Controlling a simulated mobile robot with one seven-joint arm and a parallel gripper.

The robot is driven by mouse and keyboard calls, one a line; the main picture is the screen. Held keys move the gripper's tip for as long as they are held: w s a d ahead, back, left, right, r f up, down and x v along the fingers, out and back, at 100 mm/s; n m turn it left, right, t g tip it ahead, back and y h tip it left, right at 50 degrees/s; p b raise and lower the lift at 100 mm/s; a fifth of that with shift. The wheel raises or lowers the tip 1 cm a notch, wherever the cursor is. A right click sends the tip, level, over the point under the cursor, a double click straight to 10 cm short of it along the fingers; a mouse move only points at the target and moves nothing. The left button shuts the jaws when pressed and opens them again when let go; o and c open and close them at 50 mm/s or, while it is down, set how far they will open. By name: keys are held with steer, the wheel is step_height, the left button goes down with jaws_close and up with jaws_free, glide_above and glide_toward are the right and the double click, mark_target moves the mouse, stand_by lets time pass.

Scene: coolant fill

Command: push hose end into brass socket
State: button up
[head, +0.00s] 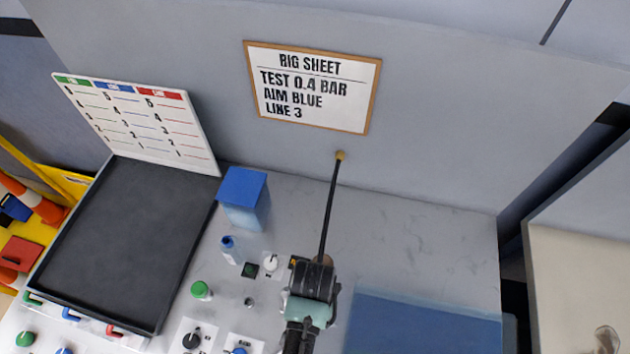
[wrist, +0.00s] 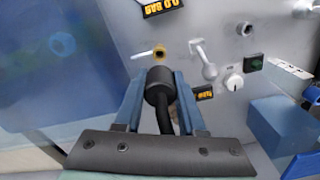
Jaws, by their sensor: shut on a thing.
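The black hose (head: 329,210) runs from a yellow fitting on the back wall down to my gripper (head: 312,280). In the wrist view my gripper (wrist: 160,98) is shut on the hose, with its two blue-grey fingers on either side of the black hose end (wrist: 158,84). The brass socket (wrist: 160,52) is a small ring on the grey panel, just beyond the hose end and nearly in line with it. A small gap shows between them in the picture, and the hose end is outside the socket. In the head view my gripper hides the hose end.
A grey lever (wrist: 204,60), a white knob (wrist: 234,81) and dark displays sit near the socket. A blue-lidded container (head: 243,195) and a small blue-capped bottle (head: 231,249) stand left of my gripper. A dark tray (head: 120,245) lies further left.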

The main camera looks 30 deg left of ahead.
steer(key=shift+r, duration=0.1)
steer(key=shift+f+b, duration=1.75)
steer(key=shift+f, duration=1.25)
steer(key=shift+w, duration=0.1)
steer(key=shift+p, duration=0.7)
steer(key=shift+f+b, duration=1)
steer(key=shift+f, duration=0.45)
steer(key=shift+r, duration=0.15)
steer(key=shift+r+p, duration=1.05)
steer(key=shift+p, duration=0.2)
steer(key=shift+p, duration=0.5)
stand_by(0.3)
